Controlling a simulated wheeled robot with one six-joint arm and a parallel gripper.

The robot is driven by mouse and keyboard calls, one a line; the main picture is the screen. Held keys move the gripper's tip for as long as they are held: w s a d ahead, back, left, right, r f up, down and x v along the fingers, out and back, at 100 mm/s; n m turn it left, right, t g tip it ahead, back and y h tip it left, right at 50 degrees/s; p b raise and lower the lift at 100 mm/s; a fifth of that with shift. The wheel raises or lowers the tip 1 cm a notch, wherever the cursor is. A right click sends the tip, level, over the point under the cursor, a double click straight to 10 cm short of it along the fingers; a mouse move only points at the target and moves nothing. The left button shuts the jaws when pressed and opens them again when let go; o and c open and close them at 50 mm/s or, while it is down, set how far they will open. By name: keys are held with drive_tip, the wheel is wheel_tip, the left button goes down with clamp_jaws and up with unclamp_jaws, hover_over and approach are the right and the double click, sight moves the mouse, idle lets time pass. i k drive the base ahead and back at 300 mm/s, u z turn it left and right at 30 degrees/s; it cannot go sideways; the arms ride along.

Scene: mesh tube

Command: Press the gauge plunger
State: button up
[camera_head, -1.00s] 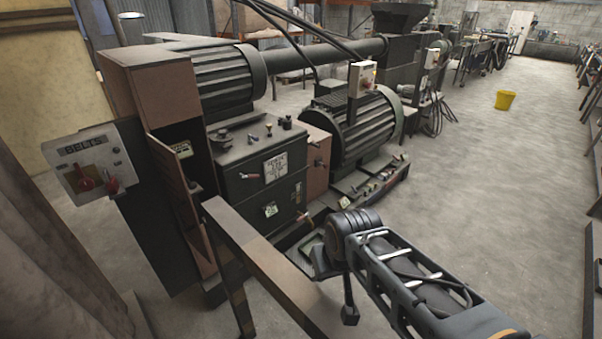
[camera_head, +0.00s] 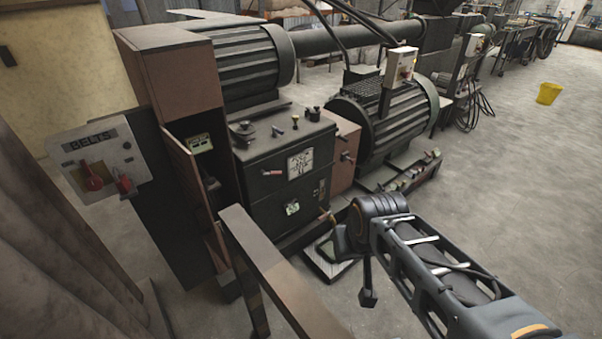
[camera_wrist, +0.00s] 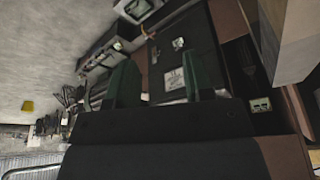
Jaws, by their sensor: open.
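I cannot make out for certain which part is the gauge plunger. Several small knobs and fittings (camera_head: 295,121) stand on top of the dark machine box (camera_head: 262,156), which has a white plate (camera_head: 300,163) on its front. In the wrist view, my gripper (camera_wrist: 158,82) is open, its two green fingers apart with nothing held. The box front (camera_wrist: 190,45) shows beyond and between the fingers, apart from them. In the head view my arm reaches in from the lower right, short of the box; the fingertips are not clear there.
A BELTS control panel (camera_head: 100,160) with red knobs stands at left, beside an open brown cabinet (camera_head: 180,80). A brown rail (camera_head: 270,265) stands in front of the box. A ribbed motor (camera_head: 400,125) is behind. Open floor lies right, with a yellow bucket (camera_head: 549,93).

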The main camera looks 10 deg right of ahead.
sight(209, 179)
drive_tip(key=u, duration=0.45)
drive_tip(key=i, duration=1)
drive_tip(key=u, duration=0.95)
